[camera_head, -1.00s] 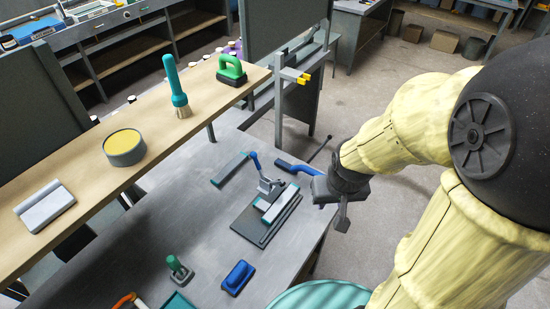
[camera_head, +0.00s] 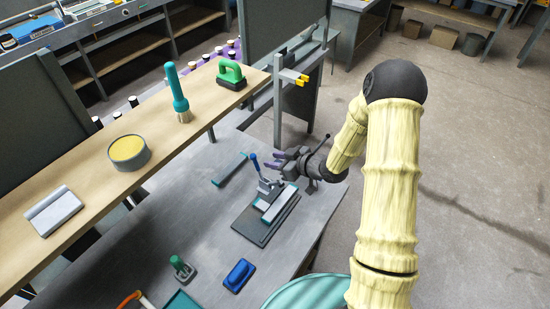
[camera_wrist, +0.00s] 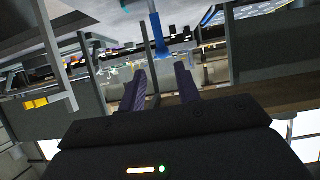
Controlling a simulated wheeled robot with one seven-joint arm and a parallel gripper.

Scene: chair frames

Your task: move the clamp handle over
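The toggle clamp (camera_head: 268,186) is a small metal mechanism at the far end of a dark base plate on the grey bench. Its blue handle (camera_head: 255,162) stands up, leaning slightly left in the head view. In the wrist view the blue handle (camera_wrist: 157,35) stands ahead of the gap between my fingertips. My gripper (camera_head: 270,161) is just right of the handle, its purple fingers pointing left toward it. In the wrist view the two fingers (camera_wrist: 160,77) are apart with nothing between them. Fingers and handle appear close; I cannot tell whether they touch.
A light bar with teal edges (camera_head: 279,204) lies on the base plate (camera_head: 250,226). A grey-teal bar (camera_head: 229,169) lies left of the clamp. A blue block (camera_head: 238,275) and a green-handled stamp (camera_head: 182,268) are nearer. A wooden shelf (camera_head: 92,177) runs along the left.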

